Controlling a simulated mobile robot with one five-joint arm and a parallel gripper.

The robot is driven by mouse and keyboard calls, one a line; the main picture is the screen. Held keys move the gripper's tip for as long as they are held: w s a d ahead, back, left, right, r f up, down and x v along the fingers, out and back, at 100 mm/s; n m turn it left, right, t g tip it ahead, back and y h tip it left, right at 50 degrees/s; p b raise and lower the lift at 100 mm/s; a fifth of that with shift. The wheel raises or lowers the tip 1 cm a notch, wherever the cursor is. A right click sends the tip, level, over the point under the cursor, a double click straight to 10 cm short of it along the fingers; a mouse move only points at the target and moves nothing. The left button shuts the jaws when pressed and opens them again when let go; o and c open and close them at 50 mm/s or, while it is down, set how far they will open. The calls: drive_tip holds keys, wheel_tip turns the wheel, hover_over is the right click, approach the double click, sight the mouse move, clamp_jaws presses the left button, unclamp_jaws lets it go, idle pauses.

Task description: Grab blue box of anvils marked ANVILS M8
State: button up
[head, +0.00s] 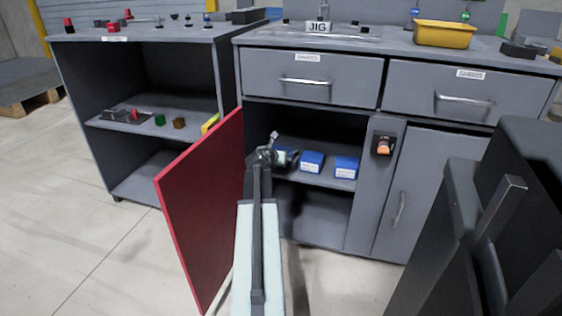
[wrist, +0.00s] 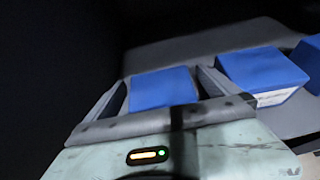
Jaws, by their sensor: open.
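Several blue boxes stand in a row on the shelf inside the open cabinet. My gripper (head: 268,154) reaches into the cabinet at the left end of this row. In the wrist view my gripper (wrist: 161,77) is open, with a blue box (wrist: 163,88) between its two fingers. I cannot tell whether the fingers touch it. In the head view my gripper mostly hides that box. A middle blue box (head: 312,162) and a right blue box (head: 346,167) stand to its right. The middle one also shows in the wrist view (wrist: 262,70). The box labels are too small or blurred to read.
The red cabinet door (head: 205,205) stands open left of my arm. A post with an orange-and-black device (head: 384,146) borders the opening on the right. Closed drawers (head: 312,80) are above. The dark cabinet side wall is close on the left in the wrist view.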

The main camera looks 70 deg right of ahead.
drive_tip(key=x, duration=0.2)
drive_tip(key=shift+d+f+b, duration=0.2)
drive_tip(key=shift+d+b, duration=0.1)
drive_tip(key=shift+d, duration=0.05)
drive_tip(key=shift+a+r, duration=0.1)
drive_tip(key=c, duration=1.8)
drive_tip(key=shift+r, duration=0.1)
